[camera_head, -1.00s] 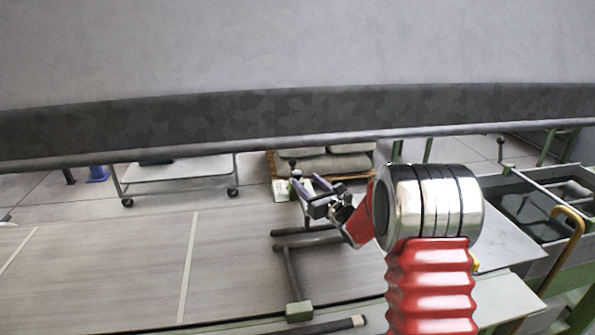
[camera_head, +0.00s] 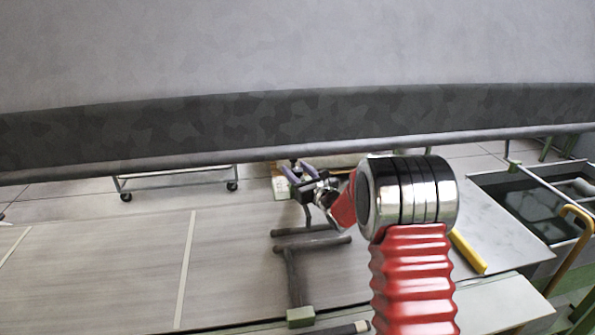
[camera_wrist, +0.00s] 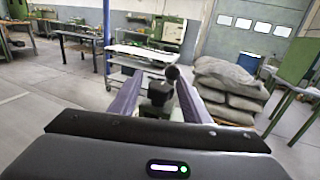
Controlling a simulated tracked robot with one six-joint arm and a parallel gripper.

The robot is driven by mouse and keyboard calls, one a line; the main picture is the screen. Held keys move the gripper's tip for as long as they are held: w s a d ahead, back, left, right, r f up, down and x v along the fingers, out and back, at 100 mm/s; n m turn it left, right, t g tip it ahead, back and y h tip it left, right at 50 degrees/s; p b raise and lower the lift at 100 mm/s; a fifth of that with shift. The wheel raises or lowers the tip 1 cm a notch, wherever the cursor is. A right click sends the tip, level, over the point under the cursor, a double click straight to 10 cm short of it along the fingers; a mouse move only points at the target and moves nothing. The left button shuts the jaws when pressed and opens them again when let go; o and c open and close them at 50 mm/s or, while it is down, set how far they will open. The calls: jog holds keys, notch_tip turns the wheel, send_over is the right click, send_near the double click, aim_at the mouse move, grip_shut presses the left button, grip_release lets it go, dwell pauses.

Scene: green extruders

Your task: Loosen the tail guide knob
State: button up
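The knob is a dark ball on a short post (camera_wrist: 172,73), in the middle of the wrist view. Below it is a dark block (camera_wrist: 157,92). In the head view the small dark knob (camera_head: 293,162) is just above my gripper (camera_head: 292,178), at the top of the grey bar stand (camera_head: 293,275). My gripper (camera_wrist: 158,82) is open, with one purple-grey finger on each side of the knob and block in the wrist view. A gap shows beside each finger. Whether a finger touches the knob cannot be told.
A dark rail (camera_head: 200,160) crosses above the arm in the head view. A dark tank (camera_head: 540,205) and a yellow handle (camera_head: 578,230) are at the right. A wheeled cart (camera_head: 178,183) stands behind. Stacked sacks (camera_wrist: 228,88) lie beyond my gripper.

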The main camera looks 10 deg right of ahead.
jog(key=c, duration=0.9)
jog(key=shift+o, duration=0.2)
jog(key=shift+n+g+y, duration=0.4)
jog(key=shift+n+y, duration=0.3)
jog(key=shift+y, duration=0.3)
jog(key=shift+f+n+g+y, duration=0.1)
jog(key=shift+n+g+y, duration=2.6)
jog(key=shift+y, duration=0.6)
jog(key=shift+d+n+g+y, duration=0.1)
jog(key=shift+n+g+y, duration=0.8)
jog(key=shift+g, duration=0.4)
jog(key=shift+n+g+y, duration=0.8)
jog(key=shift+n+g, duration=0.9)
jog(key=shift+g, duration=0.6)
jog(key=shift+r, duration=0.2)
jog(key=o, duration=1)
jog(key=shift+f, duration=0.1)
jog(key=shift+o, duration=0.2)
